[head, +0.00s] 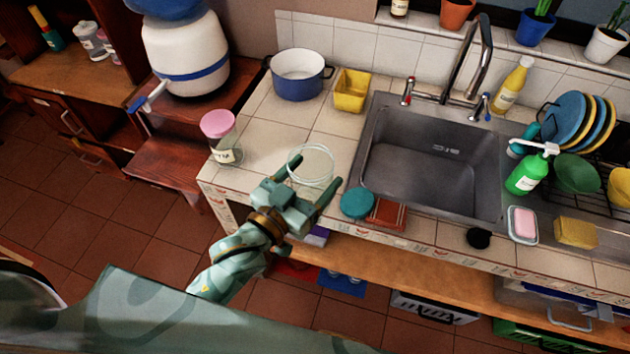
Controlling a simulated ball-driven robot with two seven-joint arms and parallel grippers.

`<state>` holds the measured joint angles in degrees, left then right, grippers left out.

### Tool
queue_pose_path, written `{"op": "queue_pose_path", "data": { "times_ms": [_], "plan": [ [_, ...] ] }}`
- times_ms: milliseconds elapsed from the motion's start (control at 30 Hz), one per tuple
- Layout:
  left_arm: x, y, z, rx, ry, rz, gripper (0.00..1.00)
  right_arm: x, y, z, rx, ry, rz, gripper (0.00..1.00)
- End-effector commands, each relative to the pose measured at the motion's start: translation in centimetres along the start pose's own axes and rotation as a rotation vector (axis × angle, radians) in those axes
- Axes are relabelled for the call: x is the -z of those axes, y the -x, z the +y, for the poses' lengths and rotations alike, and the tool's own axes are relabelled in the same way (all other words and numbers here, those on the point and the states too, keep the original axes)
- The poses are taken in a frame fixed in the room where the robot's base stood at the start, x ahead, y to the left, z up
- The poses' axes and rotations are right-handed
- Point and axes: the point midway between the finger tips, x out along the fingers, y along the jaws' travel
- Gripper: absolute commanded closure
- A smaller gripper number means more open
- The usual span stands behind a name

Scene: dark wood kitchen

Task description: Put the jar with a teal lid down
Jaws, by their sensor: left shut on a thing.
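My left gripper (315,173) is over the counter's front left part, its two fingers on either side of a clear, round-rimmed glass jar (312,152). It is shut on this jar. No lid shows on the jar's top, and its lower part is hard to make out. Whether its base touches the tiles I cannot tell. A round teal lid (357,203) lies on the counter to the right of the gripper. My right gripper is not in view.
A pink-lidded jar (219,136) stands at the counter's left edge. A blue pot (298,76) and yellow container (350,90) stand behind. A reddish-brown flat item (388,213) lies beside the teal lid, before the sink (430,160). Tiles left of the held jar are clear.

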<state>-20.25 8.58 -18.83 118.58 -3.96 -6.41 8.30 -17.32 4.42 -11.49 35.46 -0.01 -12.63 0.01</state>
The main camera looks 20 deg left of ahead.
Motion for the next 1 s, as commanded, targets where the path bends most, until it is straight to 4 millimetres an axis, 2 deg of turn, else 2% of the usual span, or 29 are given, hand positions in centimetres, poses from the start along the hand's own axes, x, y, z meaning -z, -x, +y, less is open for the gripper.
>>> {"op": "queue_pose_path", "data": {
  "times_ms": [267,367,667,700,833,1000],
  "plan": [
    [0.1,-0.1,-0.1,0.002,0.000,0.003,0.65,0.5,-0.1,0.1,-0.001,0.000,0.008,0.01],
    [-0.4,-0.9,-0.7,0.002,-0.003,0.003,0.65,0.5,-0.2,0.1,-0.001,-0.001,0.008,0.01],
    [-4.0,-7.4,-5.5,0.004,-0.004,0.003,0.65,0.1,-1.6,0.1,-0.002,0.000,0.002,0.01],
    [-5.0,-8.0,-5.9,0.004,-0.002,0.000,0.65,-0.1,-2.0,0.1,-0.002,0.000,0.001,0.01],
    [-7.5,-9.5,-7.0,0.004,-0.001,0.000,0.65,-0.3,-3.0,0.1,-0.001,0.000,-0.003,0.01],
    [-8.6,-10.5,-7.7,0.003,0.001,0.003,0.65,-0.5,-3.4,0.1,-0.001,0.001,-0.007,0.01]
  ]
}}
